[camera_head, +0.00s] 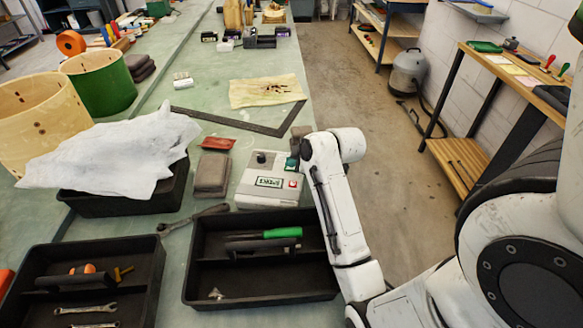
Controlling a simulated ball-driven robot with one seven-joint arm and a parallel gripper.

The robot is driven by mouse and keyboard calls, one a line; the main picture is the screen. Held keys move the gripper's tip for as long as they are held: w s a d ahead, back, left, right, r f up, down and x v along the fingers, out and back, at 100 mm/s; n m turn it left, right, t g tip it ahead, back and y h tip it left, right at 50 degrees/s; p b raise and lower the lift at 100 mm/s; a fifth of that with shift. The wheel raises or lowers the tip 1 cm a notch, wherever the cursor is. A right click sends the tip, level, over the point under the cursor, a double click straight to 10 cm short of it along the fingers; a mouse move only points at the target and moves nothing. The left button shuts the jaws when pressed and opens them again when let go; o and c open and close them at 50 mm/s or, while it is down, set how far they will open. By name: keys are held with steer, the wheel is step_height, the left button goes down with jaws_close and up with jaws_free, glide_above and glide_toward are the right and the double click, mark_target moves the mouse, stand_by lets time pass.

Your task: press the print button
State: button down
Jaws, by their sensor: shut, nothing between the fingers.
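A light grey label-printer-like box (244,189) stands on the green bench, just left of my arm. It has a dark knob (261,157), a green-framed label reading something like "SNARES" (269,182), and a small red button (293,184) at its front right. A teal-green part (292,163) shows at its back right, under my gripper; I cannot tell whether it is a button. My gripper (295,150) is shut and empty, at the box's back right corner. Its fingertips are small and partly hidden, so contact with the box is unclear.
A black divided tray (190,262) with a green-handled tool lies in front of the box. A grey-brown block (212,172) and a red packet (218,143) are to its left.

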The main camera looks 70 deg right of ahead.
steer(key=shift+f, duration=0.3)
stand_by(0.4)
steer(key=shift+r+p, duration=0.85)
steer(key=shift+r, duration=0.05)
step_height(320, 180, up, 6)
steer(key=p, duration=0.5)
steer(key=shift+p, duration=0.3)
stand_by(0.5)
